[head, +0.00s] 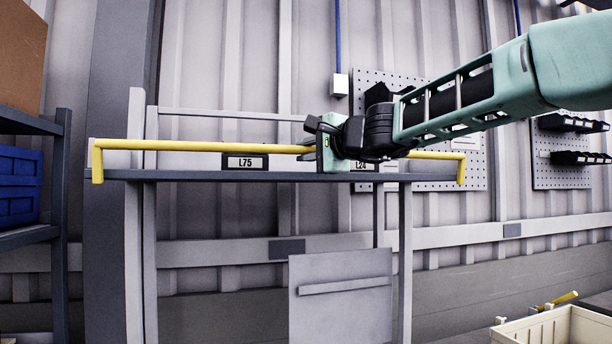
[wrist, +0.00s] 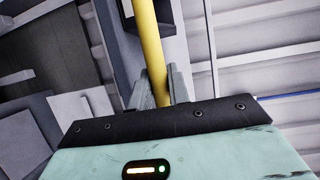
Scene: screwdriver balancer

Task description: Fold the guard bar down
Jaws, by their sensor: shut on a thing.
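The yellow guard bar (head: 200,145) runs level along the front of a grey shelf (head: 250,176), with bent ends at left and right. In the head view it sits just above the shelf's front edge. My gripper (head: 312,150) is at the bar right of its middle, and my arm reaches in from the upper right. In the wrist view the bar (wrist: 151,50) passes down between the two grey fingers of my gripper (wrist: 160,90), which are shut on it. My gripper hides part of the bar in the head view.
Labels L75 (head: 245,162) and L24 (head: 366,164) sit on the shelf front, the latter partly covered. A grey panel (head: 340,300) stands below. A pegboard (head: 440,170) is behind. Blue bins (head: 18,185) are at left, a cream crate (head: 560,328) at lower right.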

